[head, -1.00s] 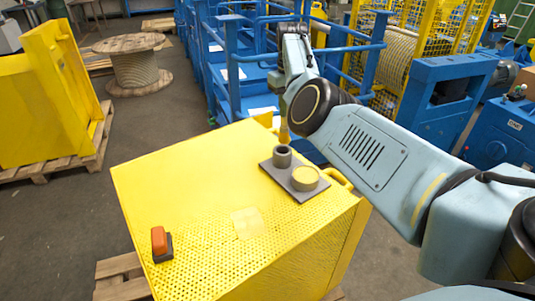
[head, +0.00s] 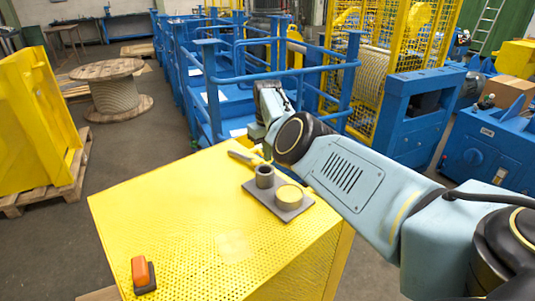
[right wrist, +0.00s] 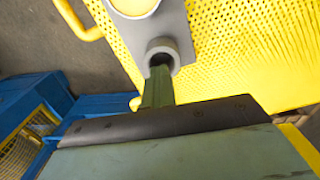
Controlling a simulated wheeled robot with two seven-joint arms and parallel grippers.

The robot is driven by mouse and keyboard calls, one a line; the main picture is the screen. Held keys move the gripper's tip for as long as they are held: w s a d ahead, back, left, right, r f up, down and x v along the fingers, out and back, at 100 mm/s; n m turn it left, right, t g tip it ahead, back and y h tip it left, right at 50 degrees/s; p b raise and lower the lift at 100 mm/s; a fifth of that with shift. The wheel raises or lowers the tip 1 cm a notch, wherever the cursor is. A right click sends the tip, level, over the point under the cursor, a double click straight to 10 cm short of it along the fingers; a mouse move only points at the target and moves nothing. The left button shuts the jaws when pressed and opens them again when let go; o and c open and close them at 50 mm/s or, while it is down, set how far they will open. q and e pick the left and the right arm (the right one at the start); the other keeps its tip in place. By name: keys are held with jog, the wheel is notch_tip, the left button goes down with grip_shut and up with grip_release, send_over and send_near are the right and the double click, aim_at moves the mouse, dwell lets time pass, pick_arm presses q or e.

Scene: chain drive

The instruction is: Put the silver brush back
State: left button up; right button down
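A slim tan and greyish thing (head: 244,157), which looks like the brush, lies or hangs nearly level at the far edge of the yellow cabinet top, just beyond the grey cup (head: 264,176). The cup stands on a grey plate (head: 296,211). My right gripper (head: 262,142) is just behind the cup and over that end of the brush; its fingertips are hidden, so I cannot tell if it holds it. In the right wrist view, a green finger-like part (right wrist: 157,88) points at the grey cup (right wrist: 160,52); no brush is clear there. My left gripper is out of view.
A round yellow-topped tin (head: 289,196) sits on the plate beside the cup. An orange and black block (head: 143,275) lies at the front left of the yellow cabinet top (head: 170,215). The middle is clear. Blue railings (head: 285,70) stand behind.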

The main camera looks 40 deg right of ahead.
jog(key=c, duration=1.7)
grip_release()
jog(key=o, duration=0.4)
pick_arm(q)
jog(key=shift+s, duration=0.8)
pick_arm(e)
jog(key=shift+o, duration=0.2)
pick_arm(q)
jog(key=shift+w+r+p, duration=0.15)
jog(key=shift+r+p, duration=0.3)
jog(key=shift+p, duration=0.05)
pick_arm(e)
notch_tip(320, 180, up, 12)
